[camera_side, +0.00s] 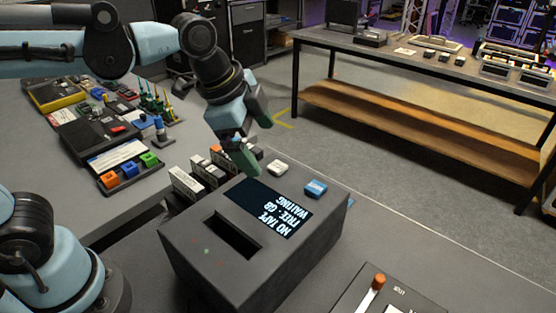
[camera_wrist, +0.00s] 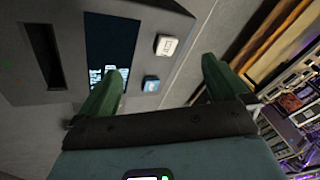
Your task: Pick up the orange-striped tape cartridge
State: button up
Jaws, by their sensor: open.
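A short row of tape cartridges stands upright behind the dark box in the side view. One of them shows a small orange patch at its top, which looks like the orange-striped tape cartridge (camera_side: 215,149); most of it is hidden by its neighbours. My gripper (camera_side: 262,147) is open and empty, above and to the right of the row, over the far edge of the box. In the wrist view my gripper (camera_wrist: 162,66) has its two green fingers apart with nothing between them. No cartridge shows in the wrist view.
The box (camera_side: 180,249) has a slot (camera_side: 232,234), a lit screen reading "NO TAPE", a white button (camera_side: 278,168) and a blue button (camera_side: 316,188). A lever panel (camera_side: 375,290) stands at front right. The left table (camera_side: 60,210) holds clutter.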

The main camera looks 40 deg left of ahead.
aim_at(228, 162)
jog(key=c, duration=0.9)
jog(key=shift+w+a, duration=0.25)
jog(key=shift+a, duration=0.15)
jog(key=w+a+m+g, duration=0.1)
jog(key=a, duration=0.3)
jog(key=w+a+f+m+g, duration=0.1)
jog(key=a+m+g, duration=0.1)
jog(key=a, duration=0.1)
jog(key=w+a+m+g+y, duration=0.1)
jog(key=a+m, duration=0.1)
jog(key=a, duration=0.2)
jog(key=shift+w+a+f, duration=0.25)
jog(key=shift+a, duration=0.05)
jog(key=shift+a+f+m+g, duration=0.15)
jog(key=shift+a+m+g, duration=0.1)
jog(key=shift+m+g, duration=0.05)
notch_tip(228, 162, down, 7)
jog(key=shift+r, duration=0.2)
jog(key=shift+s+a+f, duration=0.1)
jog(key=shift+s+f, duration=0.05)
jog(key=shift+f, duration=1.2)
jog(key=shift+s+f, duration=0.15)
jog(key=shift+f, duration=1.15)
